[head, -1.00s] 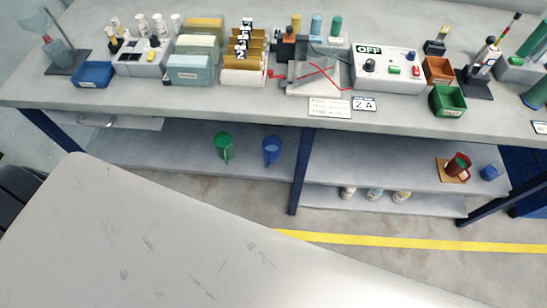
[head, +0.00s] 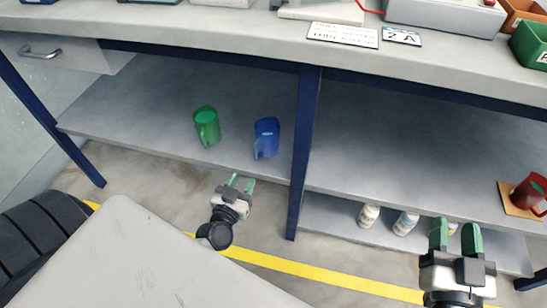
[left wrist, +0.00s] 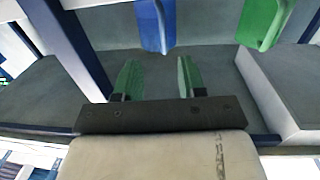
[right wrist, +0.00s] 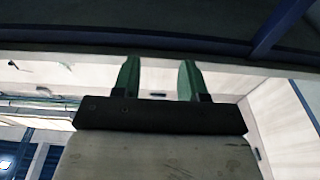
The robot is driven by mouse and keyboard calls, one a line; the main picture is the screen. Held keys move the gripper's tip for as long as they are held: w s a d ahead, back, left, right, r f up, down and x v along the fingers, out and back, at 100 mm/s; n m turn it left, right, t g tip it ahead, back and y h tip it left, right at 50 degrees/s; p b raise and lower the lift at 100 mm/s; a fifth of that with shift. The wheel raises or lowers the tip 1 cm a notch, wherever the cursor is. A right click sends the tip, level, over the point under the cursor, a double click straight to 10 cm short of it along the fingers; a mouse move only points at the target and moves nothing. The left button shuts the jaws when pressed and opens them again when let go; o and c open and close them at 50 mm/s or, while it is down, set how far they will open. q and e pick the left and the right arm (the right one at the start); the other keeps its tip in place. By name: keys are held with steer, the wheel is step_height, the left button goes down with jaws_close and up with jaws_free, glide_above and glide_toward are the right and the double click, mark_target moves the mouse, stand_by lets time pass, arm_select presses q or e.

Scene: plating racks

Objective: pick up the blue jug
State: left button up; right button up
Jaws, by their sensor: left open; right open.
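The blue jug (head: 267,136) stands on the shelf under the bench, left of a dark blue post. Its handle faces the front left. In the left wrist view the blue jug (left wrist: 155,22) shows at the top, beyond the fingertips and cut off by the frame edge. My left gripper (head: 241,182) is open and empty, in front of the shelf edge and apart from the jug. It also shows in the left wrist view (left wrist: 156,78). My right gripper (head: 455,236) is open and empty at the lower right, far from the jug. It also shows in the right wrist view (right wrist: 160,78).
A green jug (head: 207,126) stands left of the blue one. The dark blue post (head: 303,150) stands close on its right. The benchtop (head: 200,22) overhangs the shelf. A red jug (head: 529,191) is at far right. Several bottles (head: 405,222) stand on a lower shelf.

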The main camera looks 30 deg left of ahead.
mark_target(255, 152)
arm_select(q)
steer(key=w, duration=0.2)
steer(key=w+a+b, duration=0.1)
steer(key=w, duration=0.2)
steer(key=shift+w+r, duration=0.2)
steer(key=shift+w, duration=0.1)
steer(key=w, duration=0.2)
steer(key=w+a+b, duration=0.1)
steer(key=w, duration=0.1)
steer(key=shift+w+r, duration=0.15)
steer(key=shift+w+a+b, duration=0.1)
steer(key=shift+w+b, duration=0.2)
steer(key=shift+w, duration=0.25)
steer(key=shift+r, duration=0.1)
jaws_close()
arm_select(e)
steer(key=s+r+t+y, duration=0.2)
steer(key=s+r+t, duration=0.2)
steer(key=r+t, duration=0.3)
steer(key=shift+s+r+y, duration=0.15)
steer(key=shift+r+y, duration=0.15)
steer(key=shift+y, duration=0.1)
